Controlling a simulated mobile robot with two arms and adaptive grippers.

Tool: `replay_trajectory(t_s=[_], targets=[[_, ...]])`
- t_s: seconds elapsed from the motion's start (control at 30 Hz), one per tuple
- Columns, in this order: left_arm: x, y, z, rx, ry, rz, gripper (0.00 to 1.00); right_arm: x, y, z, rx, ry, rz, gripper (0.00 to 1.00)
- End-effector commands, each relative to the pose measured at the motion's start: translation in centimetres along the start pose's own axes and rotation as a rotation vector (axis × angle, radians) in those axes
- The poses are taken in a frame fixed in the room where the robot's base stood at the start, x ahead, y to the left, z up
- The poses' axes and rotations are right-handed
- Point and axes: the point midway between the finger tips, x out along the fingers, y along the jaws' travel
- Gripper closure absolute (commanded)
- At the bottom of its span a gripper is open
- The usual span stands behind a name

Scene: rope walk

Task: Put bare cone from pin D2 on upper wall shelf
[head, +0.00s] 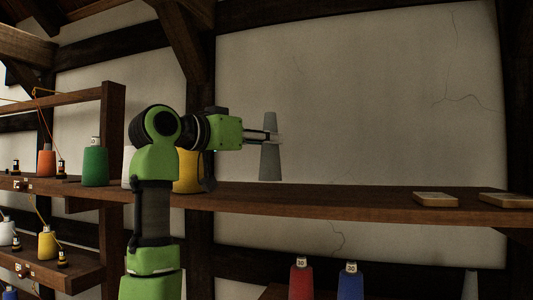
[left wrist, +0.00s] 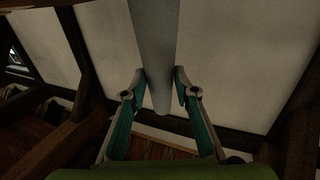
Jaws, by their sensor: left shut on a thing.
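My left gripper (head: 263,139) is shut on a grey bare cone (head: 270,161) and holds it upright, narrow end up. The cone's bottom is close to the level of the upper wall shelf (head: 330,198); I cannot tell whether they touch. In the left wrist view the cone (left wrist: 157,50) stands between the two fingers of the gripper (left wrist: 160,92). My right gripper is in neither view.
On the shelf, a yellow cone (head: 187,173) stands partly behind my left arm, and two flat boards (head: 435,199) (head: 507,200) lie at the right. A green cone (head: 95,164) stands at the left. Red (head: 301,284) and blue cones (head: 350,284) stand below. The shelf's middle is clear.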

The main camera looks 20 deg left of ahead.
Motion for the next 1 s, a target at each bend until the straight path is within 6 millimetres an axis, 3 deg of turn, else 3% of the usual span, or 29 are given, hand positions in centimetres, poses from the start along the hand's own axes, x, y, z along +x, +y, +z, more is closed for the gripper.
replay_trajectory(t_s=[0.33, 0.73, 0.77, 0.8, 0.83, 1.0], targets=[[0.4, 0.4, 3.2, -0.002, -0.001, 0.002, 0.89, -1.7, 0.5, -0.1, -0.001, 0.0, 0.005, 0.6], [0.3, 0.4, 3.9, 0.0, -0.001, 0.001, 0.89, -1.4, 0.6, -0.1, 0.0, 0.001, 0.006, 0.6], [0.3, 0.4, 3.9, 0.0, -0.001, 0.001, 0.7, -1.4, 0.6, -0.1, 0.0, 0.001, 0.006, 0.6], [0.3, 0.4, 3.8, 0.0, -0.001, 0.001, 0.6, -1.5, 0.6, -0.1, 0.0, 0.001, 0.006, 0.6], [0.3, 0.4, 3.8, 0.0, -0.001, 0.001, 0.56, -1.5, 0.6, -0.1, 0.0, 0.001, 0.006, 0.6], [0.3, 0.4, 3.8, 0.0, -0.001, 0.001, 0.56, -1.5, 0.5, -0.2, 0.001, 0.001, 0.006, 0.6]])
